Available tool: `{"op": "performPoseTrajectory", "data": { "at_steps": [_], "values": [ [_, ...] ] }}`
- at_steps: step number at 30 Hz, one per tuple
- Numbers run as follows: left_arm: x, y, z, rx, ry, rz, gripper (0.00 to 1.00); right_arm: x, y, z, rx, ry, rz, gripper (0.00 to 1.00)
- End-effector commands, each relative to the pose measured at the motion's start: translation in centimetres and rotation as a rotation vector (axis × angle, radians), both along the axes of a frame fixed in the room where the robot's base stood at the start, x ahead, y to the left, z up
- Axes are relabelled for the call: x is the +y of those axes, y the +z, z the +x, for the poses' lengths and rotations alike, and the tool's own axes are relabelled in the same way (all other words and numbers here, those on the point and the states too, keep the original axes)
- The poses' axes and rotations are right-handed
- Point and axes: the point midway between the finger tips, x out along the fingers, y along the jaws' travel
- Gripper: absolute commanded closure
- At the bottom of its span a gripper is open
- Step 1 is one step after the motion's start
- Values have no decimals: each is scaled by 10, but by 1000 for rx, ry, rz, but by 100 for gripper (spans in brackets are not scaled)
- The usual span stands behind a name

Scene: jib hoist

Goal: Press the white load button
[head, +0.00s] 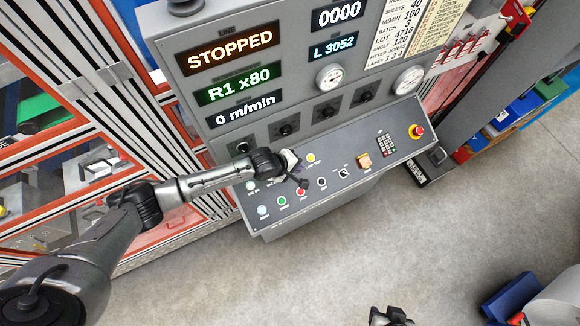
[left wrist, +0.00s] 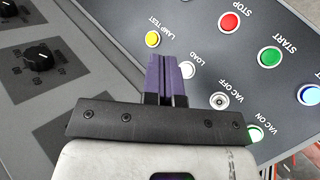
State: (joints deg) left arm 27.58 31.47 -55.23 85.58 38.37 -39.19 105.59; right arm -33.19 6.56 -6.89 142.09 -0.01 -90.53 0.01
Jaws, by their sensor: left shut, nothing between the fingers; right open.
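The white load button (left wrist: 187,69) shows in the left wrist view beside the LOAD label, close to the right of my fingertips. My left gripper (left wrist: 166,60) is shut and empty, its dark purple fingers reaching over the sloped console. I cannot tell whether the fingers touch the panel. In the head view my left gripper (head: 291,166) is over the button rows and hides the load button there. My right gripper (head: 390,315) is at the bottom edge of the head view, open and away from the console.
Near the load button are the yellow lamp-test button (left wrist: 152,39), the vac-off switch (left wrist: 219,100) and the red stop button (left wrist: 229,22). A red emergency stop (head: 416,131) stands at the console's right. Upright displays (head: 232,48) read STOPPED.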

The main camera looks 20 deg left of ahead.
Motion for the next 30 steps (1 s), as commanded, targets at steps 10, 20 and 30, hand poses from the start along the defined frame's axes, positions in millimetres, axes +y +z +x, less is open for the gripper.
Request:
{"op": "performPoseTrajectory", "data": {
  "at_steps": [10, 20, 30],
  "values": [
    [12, -42, 10, -1, 0, 2, 100, -1, -29, -1, -1, 2, -1, 57],
    [21, -67, 17, 0, 1, 0, 100, -3, -61, -1, 3, 6, -10, 57],
    [25, -77, 21, 0, 1, 1, 100, -3, -70, -1, 2, 6, -9, 57]
  ]
}}
